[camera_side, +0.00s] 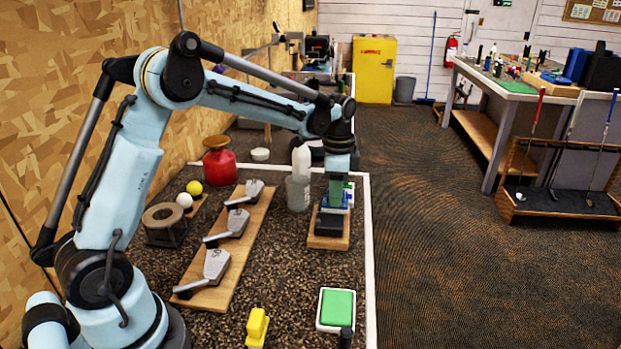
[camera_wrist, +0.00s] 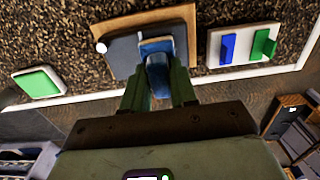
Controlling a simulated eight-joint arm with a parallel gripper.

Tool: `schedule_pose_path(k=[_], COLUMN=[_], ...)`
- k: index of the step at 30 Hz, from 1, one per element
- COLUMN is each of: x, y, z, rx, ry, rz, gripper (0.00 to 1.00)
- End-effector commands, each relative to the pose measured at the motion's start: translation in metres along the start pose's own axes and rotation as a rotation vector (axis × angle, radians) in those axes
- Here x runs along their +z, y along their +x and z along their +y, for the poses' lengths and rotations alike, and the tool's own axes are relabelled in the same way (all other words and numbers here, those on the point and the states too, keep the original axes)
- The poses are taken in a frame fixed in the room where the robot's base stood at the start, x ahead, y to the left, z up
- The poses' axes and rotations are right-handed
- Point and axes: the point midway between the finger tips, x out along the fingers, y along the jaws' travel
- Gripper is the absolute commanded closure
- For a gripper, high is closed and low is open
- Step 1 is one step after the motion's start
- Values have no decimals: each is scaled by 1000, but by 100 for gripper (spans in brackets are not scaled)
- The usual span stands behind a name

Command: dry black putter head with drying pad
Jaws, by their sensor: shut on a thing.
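The black putter head (camera_side: 327,221) sits on a wooden block (camera_side: 329,241) near the right edge of the worktop. In the wrist view the putter head (camera_wrist: 124,48) looks dark grey and flat on the wooden block (camera_wrist: 178,14). My gripper (camera_wrist: 157,76), with green fingers, is shut on a blue pad (camera_wrist: 156,48). The pad is over the right part of the putter head and hides some of it. I cannot tell whether they touch. In the side view my gripper (camera_side: 334,198) points down over the block.
A white tray (camera_wrist: 213,48) with blue and green pieces is beside the block. A white-framed green pad (camera_side: 337,308) lies nearer the side camera. A clear container with a white bottle (camera_side: 300,160) stands left of my gripper. A board (camera_side: 230,245) holds several silver club heads.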

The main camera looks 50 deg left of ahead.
Motion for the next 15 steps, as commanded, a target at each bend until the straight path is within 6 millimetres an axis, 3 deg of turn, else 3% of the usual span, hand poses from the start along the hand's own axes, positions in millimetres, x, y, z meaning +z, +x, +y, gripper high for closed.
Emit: schedule_pose_path(k=[5, 15], x=[0, 22], y=[2, 1], z=[1, 1], rx=[0, 0], ry=[4, 1], rz=[10, 4], gripper=[100, 100])
